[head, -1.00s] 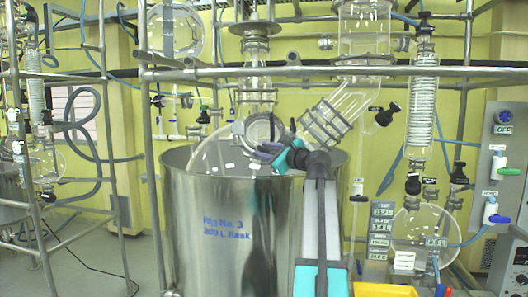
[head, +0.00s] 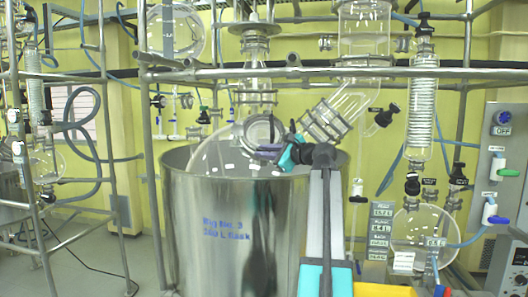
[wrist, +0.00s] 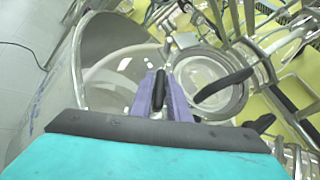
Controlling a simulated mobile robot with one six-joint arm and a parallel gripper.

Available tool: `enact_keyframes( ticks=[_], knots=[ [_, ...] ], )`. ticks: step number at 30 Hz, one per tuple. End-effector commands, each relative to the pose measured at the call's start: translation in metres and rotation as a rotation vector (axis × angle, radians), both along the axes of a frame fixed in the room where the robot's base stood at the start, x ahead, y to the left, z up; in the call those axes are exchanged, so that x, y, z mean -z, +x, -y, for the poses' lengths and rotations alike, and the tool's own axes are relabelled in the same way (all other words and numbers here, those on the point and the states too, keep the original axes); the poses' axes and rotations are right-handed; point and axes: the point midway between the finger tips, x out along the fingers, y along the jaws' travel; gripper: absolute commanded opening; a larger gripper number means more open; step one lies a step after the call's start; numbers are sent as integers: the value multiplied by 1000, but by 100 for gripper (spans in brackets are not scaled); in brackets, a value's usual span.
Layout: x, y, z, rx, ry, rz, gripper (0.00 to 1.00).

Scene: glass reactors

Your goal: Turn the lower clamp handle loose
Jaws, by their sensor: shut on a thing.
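My gripper (head: 262,150) is at the glass ports above the steel vat, below the frame's rail. In the wrist view its two purple fingers (wrist: 159,97) are closed around a small upright black handle (wrist: 158,92), which I take to be the clamp handle. A round glass port with a metal ring (wrist: 208,84) is just right of the fingers. A second, longer black handle (wrist: 224,86) crosses that ring, apart from the fingers. In the head view the gripped handle is too small and hidden to make out.
The steel vat (head: 235,235) holds a large glass flask (head: 212,158). Metal rails (head: 400,73) cross above it. A sloping glass tube with clamp rings (head: 326,118) is close to the right of my gripper. A round flask (head: 425,232) and a control panel (head: 502,165) are further right.

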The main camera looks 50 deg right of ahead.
Motion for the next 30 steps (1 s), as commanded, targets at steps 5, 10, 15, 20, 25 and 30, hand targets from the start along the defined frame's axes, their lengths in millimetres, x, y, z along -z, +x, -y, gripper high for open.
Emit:
enact_keyframes(
  ticks=[5,10,15,20,25,30],
  knots=[
    [-3,1,4,-89,-79,-78,0],
    [-3,1,4,-187,-163,-156,0],
    [-2,1,3,-277,-240,-229,0],
    [-1,1,2,-340,-297,-282,0],
    [1,0,1,-384,-334,-316,0],
    [2,0,0,-400,-349,-331,0]
  ],
)
